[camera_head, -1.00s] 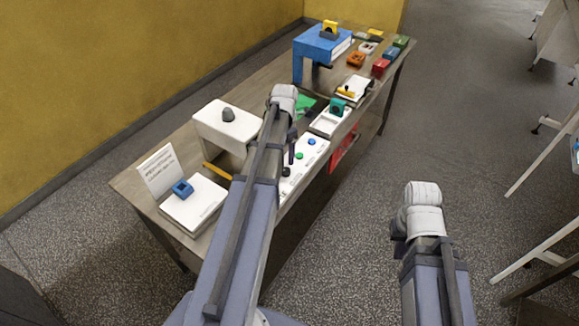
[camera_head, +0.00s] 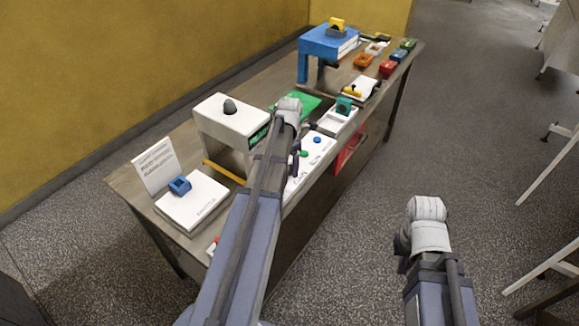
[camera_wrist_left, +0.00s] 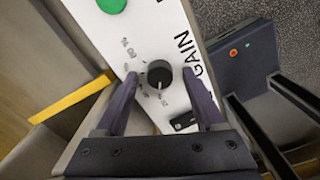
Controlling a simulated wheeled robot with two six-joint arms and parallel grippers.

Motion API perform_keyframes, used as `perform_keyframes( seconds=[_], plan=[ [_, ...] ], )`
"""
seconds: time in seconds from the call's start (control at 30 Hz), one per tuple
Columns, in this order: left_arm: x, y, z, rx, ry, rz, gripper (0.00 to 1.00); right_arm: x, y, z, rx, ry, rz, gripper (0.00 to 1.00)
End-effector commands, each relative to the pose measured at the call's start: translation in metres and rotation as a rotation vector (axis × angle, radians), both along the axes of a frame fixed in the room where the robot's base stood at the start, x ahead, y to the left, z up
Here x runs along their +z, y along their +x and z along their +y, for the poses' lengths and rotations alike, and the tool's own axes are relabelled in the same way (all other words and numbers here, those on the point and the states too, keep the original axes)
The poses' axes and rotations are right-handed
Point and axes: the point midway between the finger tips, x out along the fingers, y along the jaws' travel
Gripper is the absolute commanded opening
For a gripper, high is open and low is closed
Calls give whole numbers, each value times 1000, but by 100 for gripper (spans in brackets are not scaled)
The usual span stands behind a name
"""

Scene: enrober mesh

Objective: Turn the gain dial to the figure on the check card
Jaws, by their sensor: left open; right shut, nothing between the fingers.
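The gain dial (camera_wrist_left: 159,76) is a round black knob with a pale pointer line, on a white panel (camera_wrist_left: 183,98) printed GAIN. The pointer faces toward the bottom of the left wrist view; the small figures around it are hard to read. My left gripper (camera_wrist_left: 160,82) is open, with a finger on either side of the dial; I cannot tell whether they touch it. In the head view my left arm hides the dial. A printed white card (camera_head: 154,166) stands at the table's left end, its text unreadable. My right gripper (camera_head: 402,246) is shut and empty, off the table's right side.
A white box (camera_head: 230,118) with a grey knob and green display stands behind the panel. A yellow bar (camera_head: 223,172) lies beside it. A green button (camera_wrist_left: 111,3) is close to the dial. A blue stand (camera_head: 325,43) and several small coloured blocks occupy the far end.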

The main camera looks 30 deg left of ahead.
Motion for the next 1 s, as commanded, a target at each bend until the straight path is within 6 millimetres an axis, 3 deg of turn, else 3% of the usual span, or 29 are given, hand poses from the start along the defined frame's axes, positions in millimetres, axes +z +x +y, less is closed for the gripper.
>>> perform_keyframes(
  seconds=[0.07, 0.67, 1.0],
  plan=[
    [0, 0, 0, 0, 0, 0, 68, 0, 0, 0, 0, 0, 0, 0],
    [0, 0, 0, 0, 0, 0, 1, 0, 0, 0, 0, 0, 0, 0],
    [0, 0, 0, -14, 0, 0, 0, 0, 0, 0, 0, 0, 0, 0]
  ],
)
